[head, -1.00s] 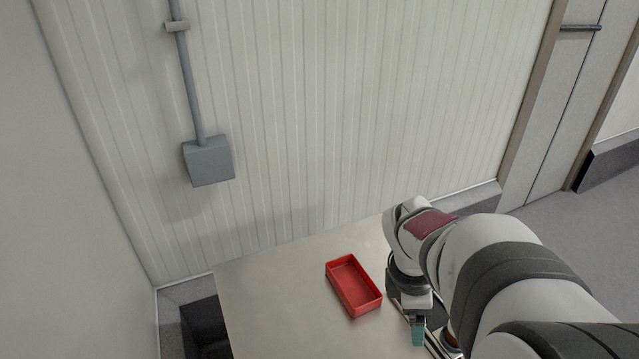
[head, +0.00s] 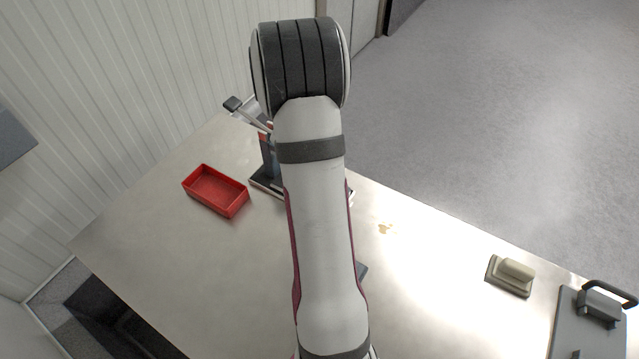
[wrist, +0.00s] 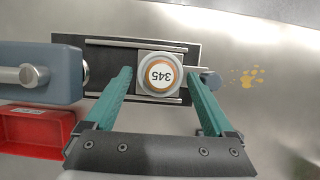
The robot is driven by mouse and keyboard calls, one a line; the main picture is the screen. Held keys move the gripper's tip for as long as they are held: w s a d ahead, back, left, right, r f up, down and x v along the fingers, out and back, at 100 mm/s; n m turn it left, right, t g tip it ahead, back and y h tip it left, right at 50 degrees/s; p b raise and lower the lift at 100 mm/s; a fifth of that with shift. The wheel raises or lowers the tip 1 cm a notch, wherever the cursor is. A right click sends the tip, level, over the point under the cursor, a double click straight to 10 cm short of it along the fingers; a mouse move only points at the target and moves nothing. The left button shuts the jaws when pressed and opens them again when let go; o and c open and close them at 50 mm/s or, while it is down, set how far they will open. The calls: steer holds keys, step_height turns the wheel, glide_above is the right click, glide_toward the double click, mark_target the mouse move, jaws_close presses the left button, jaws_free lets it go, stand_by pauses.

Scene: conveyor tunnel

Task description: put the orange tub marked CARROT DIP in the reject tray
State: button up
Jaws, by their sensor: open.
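In the wrist view a round tub (wrist: 161,74) with a white lid, an orange ring and the number 345 upside down sits on a small dark track with metal rails (wrist: 110,70). The name CARROT DIP cannot be read there. My gripper (wrist: 159,77) is open, its teal fingers on either side of the tub, with nothing held. The red reject tray (head: 215,188) lies empty on the table in the head view, left of the track. It also shows at the lower left of the wrist view (wrist: 28,135). In the head view my arm hides the tub and gripper.
A blue-grey housing with a metal cylinder (wrist: 35,74) stands at the left end of the track. An orange-yellow stain (head: 387,228) marks the steel table. A beige block (head: 512,274) and a grey handled device (head: 597,306) are at the right.

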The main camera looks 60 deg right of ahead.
steer(key=x, duration=0.2)
steer(key=shift+d+f, duration=0.15)
steer(key=shift+f, duration=0.15)
steer(key=c, duration=1.3)
steer(key=shift+r, duration=0.15)
